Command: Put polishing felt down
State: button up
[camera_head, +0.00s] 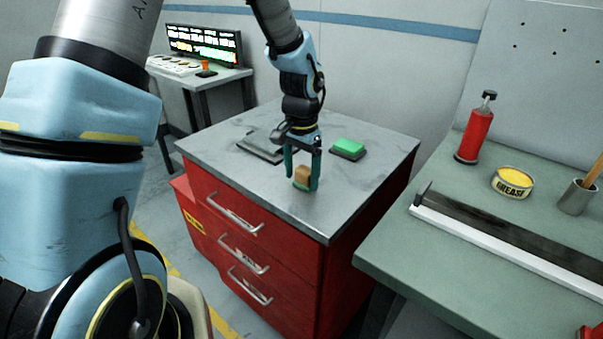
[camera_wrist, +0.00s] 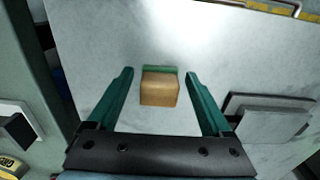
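The polishing felt appears to be a tan wooden block (camera_head: 302,174) with a green layer along one side, on the grey cabinet top (camera_head: 215,150) near its front edge. My gripper (camera_head: 303,183) points down over it, with a teal finger on each side. In the wrist view the block (camera_wrist: 159,90) lies between the fingertips of my gripper (camera_wrist: 159,76), with a visible gap on both sides. The fingers are apart and not closed on it. The block appears to rest on the cabinet top.
A green pad on a dark base (camera_head: 348,149) lies right of my gripper. A dark grey flat plate (camera_head: 260,148) lies to its left. The right workbench (camera_head: 400,255) holds a red bottle (camera_head: 475,132), a grease tin (camera_head: 512,182) and a long rail. The cabinet's front right top is clear.

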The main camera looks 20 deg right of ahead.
aim_at(302, 172)
notch_tip(302, 172, up, 12)
jog(key=b, duration=0.2)
jog(key=s+a+f+n, duration=0.1)
jog(key=a+n, duration=0.4)
jog(key=a, duration=0.9)
jog(key=s+a+f+n+t, duration=0.1)
jog(key=a+f+n, duration=0.3)
jog(key=a, duration=1.1)
jog(key=shift+s+f+n+t, duration=0.15)
jog(key=shift+s+n+t, duration=0.15)
jog(key=shift+s+n, duration=0.6)
jog(key=shift+w, duration=0.25)
jog(key=shift+c, duration=0.4)
